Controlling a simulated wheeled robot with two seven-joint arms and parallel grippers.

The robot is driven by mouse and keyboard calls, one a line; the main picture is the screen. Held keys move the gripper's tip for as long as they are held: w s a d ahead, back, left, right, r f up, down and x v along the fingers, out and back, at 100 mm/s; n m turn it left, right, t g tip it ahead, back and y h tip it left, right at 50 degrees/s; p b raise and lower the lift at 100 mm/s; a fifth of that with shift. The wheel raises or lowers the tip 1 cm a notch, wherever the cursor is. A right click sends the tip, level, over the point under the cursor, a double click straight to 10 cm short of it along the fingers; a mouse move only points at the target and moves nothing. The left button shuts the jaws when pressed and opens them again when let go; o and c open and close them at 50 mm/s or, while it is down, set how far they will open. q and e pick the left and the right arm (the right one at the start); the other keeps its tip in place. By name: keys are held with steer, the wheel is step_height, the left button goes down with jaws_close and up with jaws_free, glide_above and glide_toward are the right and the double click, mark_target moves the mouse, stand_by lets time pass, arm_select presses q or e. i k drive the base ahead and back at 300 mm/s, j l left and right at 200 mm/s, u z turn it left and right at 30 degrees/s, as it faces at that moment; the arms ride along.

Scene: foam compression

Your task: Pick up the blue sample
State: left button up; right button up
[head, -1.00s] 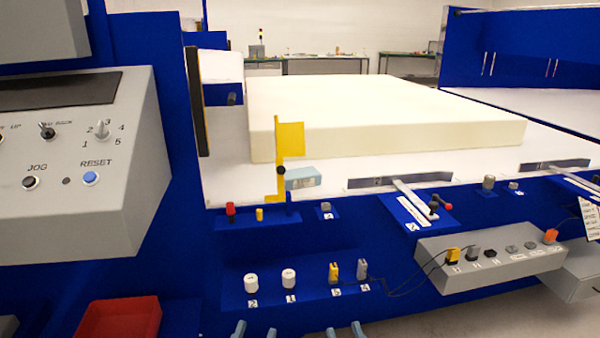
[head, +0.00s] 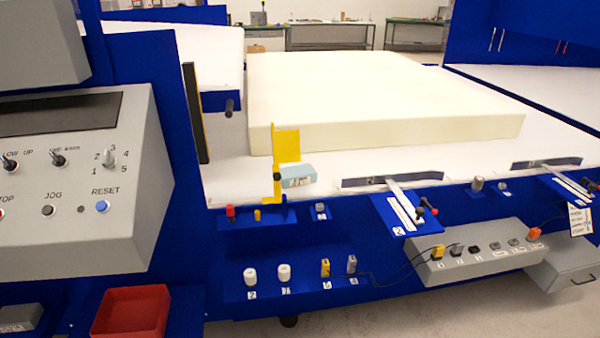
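The blue sample (head: 298,176) is a small light-blue block with a dark marking on its front face. It lies on the white table (head: 235,180) near the front edge, just right of a yellow flag-shaped bracket (head: 286,145). The bracket stands close to its left end; I cannot tell whether they touch. Neither of my grippers is in view.
A large cream foam slab (head: 390,100) lies behind the sample. A grey control panel (head: 75,190) stands at the left, with a red bin (head: 132,312) below. A blue front ledge (head: 300,285) holds white and yellow pieces. A clamp lever (head: 405,205) sits to the right.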

mark_target(291, 176)
steer(key=i+l, duration=0.15)
steer(key=l, duration=0.25)
steer(key=i+l+u, duration=0.1)
steer(key=l, duration=0.25)
steer(key=i+l, duration=0.2)
steer(key=l, duration=0.2)
steer(key=i+l+u, duration=0.1)
steer(key=l, duration=0.3)
steer(key=i+l, duration=0.2)
steer(key=l, duration=0.2)
steer(key=i+l+u, duration=0.1)
steer(key=l, duration=0.3)
